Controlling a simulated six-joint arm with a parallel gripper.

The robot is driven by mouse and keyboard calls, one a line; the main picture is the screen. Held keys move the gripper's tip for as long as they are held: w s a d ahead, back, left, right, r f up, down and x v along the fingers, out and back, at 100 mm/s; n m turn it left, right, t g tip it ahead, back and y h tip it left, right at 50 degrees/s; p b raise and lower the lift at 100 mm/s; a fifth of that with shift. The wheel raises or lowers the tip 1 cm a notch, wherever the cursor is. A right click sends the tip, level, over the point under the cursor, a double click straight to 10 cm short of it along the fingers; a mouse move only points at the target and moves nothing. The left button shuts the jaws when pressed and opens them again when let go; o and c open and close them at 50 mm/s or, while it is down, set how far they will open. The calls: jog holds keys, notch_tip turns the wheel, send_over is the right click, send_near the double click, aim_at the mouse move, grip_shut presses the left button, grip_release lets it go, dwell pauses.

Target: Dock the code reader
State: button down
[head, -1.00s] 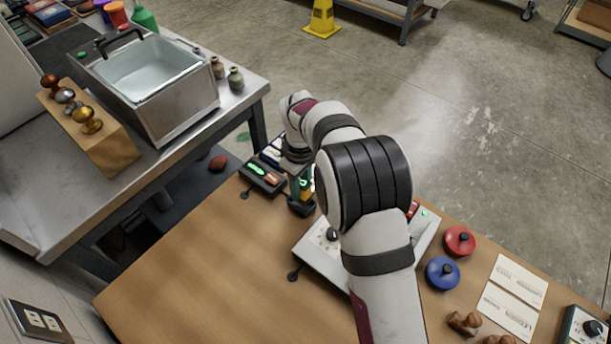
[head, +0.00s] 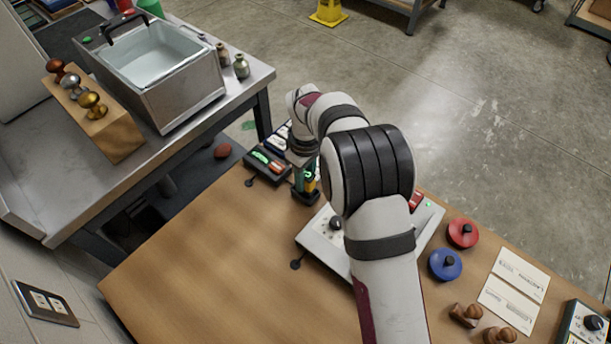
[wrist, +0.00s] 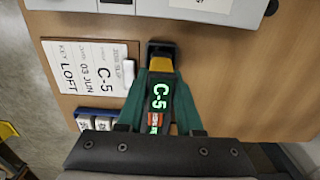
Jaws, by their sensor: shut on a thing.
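My gripper (wrist: 161,95) has green fingers and is shut on the code reader (wrist: 160,97), a dark handheld with a lit green "C-5" display and a red strip below it. The reader's yellow part shows beyond the fingertips in the wrist view. A black block (wrist: 161,48) sits around or just beyond that yellow part; I cannot tell whether it is a dock or the reader's own end. In the head view this black block (head: 305,197) is low at the wooden table, under my gripper (head: 306,178). My arm hides part of this area.
A black unit with green and red strips (head: 268,162) lies to the left. A grey control panel (head: 322,240) is to the right. A paper slip (wrist: 90,75) and a blue tray of white tiles (wrist: 108,121) lie beside the reader. The table's front left (head: 200,250) is clear.

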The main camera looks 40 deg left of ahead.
jog(key=shift+f, duration=0.65)
jog(key=c, duration=0.8)
grip_release()
jog(key=shift+c, duration=0.2)
jog(key=shift+r, duration=5.55)
